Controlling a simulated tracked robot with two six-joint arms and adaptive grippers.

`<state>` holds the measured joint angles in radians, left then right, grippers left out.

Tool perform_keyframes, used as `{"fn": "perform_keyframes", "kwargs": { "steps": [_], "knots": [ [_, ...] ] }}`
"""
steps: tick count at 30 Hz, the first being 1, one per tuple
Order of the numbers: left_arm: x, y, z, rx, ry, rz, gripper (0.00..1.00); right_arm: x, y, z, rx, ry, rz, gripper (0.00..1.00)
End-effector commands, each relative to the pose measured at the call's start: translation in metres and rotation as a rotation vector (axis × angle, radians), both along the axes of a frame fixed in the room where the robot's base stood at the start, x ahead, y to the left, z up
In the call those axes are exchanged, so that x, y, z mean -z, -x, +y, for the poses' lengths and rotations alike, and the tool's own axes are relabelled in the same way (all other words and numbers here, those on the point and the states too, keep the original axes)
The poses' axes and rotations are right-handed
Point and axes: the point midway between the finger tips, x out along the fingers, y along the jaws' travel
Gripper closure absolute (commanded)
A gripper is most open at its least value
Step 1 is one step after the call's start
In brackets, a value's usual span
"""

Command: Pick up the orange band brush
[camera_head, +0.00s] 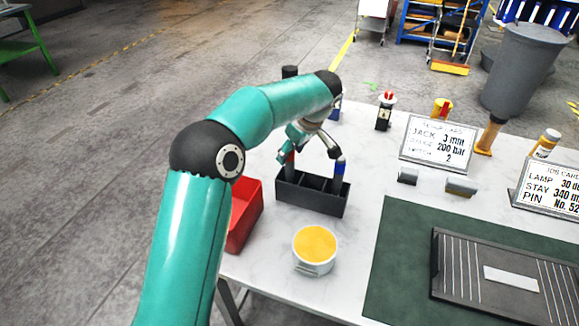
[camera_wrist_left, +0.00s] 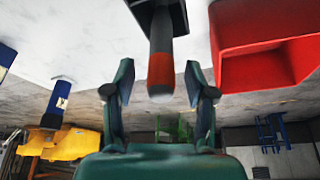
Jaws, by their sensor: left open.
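The orange band brush (camera_head: 289,160) stands upright in the left end of a dark divided rack (camera_head: 312,200). In the left wrist view the brush (camera_wrist_left: 161,68) shows a dark handle, an orange band and a pale tip. My left gripper (camera_head: 311,143) is over the rack, close to the brush. In the left wrist view my left gripper (camera_wrist_left: 161,96) is open, with the brush end showing between its two fingers. A gap shows on each side, and I cannot tell how deep the brush sits between them. My right gripper is out of view.
A blue-handled item (camera_head: 339,170) stands at the rack's right end. A red bin (camera_head: 243,212) is left of the rack, and a white tub with yellow contents (camera_head: 315,247) is in front. Signs (camera_head: 438,142), a green mat (camera_head: 398,262) and a grey casting (camera_head: 500,280) lie to the right.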

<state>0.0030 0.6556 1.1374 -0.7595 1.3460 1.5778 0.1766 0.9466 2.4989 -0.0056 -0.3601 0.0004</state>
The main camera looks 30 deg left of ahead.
Motion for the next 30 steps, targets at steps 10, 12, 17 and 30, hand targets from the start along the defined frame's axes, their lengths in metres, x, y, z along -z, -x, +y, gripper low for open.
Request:
{"fn": "perform_keyframes", "kwargs": {
  "steps": [10, 12, 17, 30],
  "knots": [
    [0.031, -0.002, 0.014, 0.000, 0.000, 0.000, 0.45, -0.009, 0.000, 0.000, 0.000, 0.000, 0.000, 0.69],
    [0.031, -0.002, 0.014, 0.000, 0.000, 0.000, 0.45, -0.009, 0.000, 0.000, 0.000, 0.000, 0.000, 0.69],
    [0.031, -0.002, 0.014, 0.000, 0.000, 0.000, 0.55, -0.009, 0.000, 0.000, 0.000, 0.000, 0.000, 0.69],
    [0.030, -0.002, 0.013, 0.001, 0.000, 0.000, 1.00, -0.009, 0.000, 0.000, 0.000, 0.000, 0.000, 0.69]
  ]
}}
